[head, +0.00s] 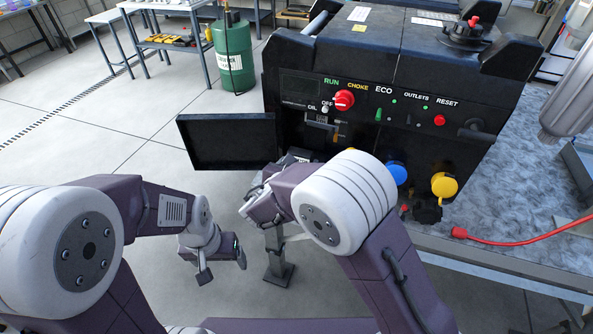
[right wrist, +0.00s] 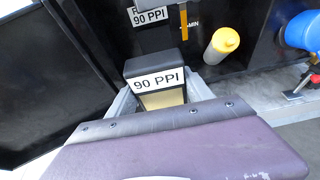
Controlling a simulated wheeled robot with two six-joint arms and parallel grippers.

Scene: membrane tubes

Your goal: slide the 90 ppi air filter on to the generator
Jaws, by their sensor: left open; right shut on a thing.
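The black generator (head: 385,110) stands on the bench with its front panel facing me. The air filter (right wrist: 155,72) is a dark block with a white "90 PPI" label and a tan lower part. My right gripper (right wrist: 160,97) is shut on it, one grey finger on each side, in front of the generator's open bay. A matching "90 PPI" label (right wrist: 148,15) is on the generator beyond it. I cannot tell whether the filter touches its mount. In the head view my right arm mostly hides the filter. My left gripper (head: 222,267) is open and empty, above the floor.
The generator's dark door (head: 228,142) is swung open to the left, close to my right gripper. Blue (head: 396,173) and yellow (head: 444,185) outlet caps and a red cable (head: 510,241) are to the right.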

